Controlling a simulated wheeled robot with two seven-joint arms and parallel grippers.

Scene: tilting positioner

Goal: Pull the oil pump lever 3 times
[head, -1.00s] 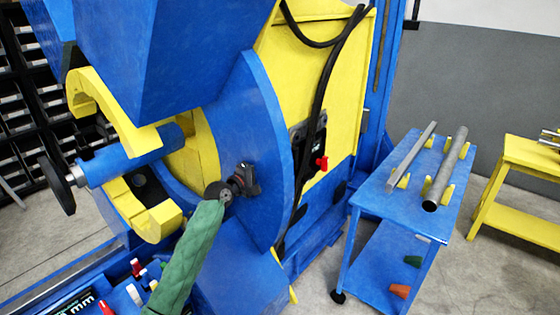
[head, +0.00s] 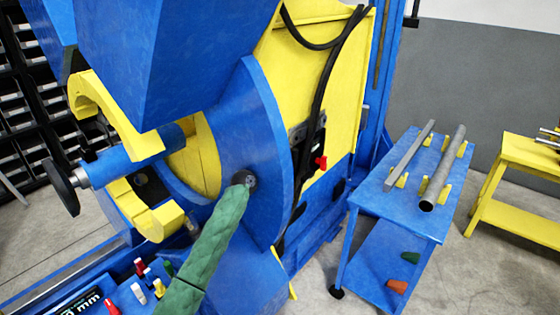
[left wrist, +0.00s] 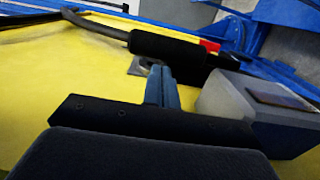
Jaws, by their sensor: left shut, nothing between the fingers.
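In the left wrist view, a black cylindrical grip (left wrist: 168,48) on a thin dark curved rod lies across the yellow panel (left wrist: 50,85); it looks like the pump lever. My left gripper (left wrist: 160,72) is shut with nothing between its blue-grey fingers. Its tips point at the near side of the grip; I cannot tell if they touch it. A grey box (left wrist: 250,105) with a dark window stands right of the fingers. In the head view, the green-sleeved arm (head: 205,240) reaches up to the blue round plate (head: 262,130), and its gripper is hidden there. My right gripper is not seen.
Black cables (head: 325,75) hang down the yellow panel, near a red knob (head: 321,162). A blue cart (head: 400,205) with metal bars stands at the right, beside a yellow bench (head: 520,160). A blue tool tray (head: 130,295) is at lower left. Floor between them is clear.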

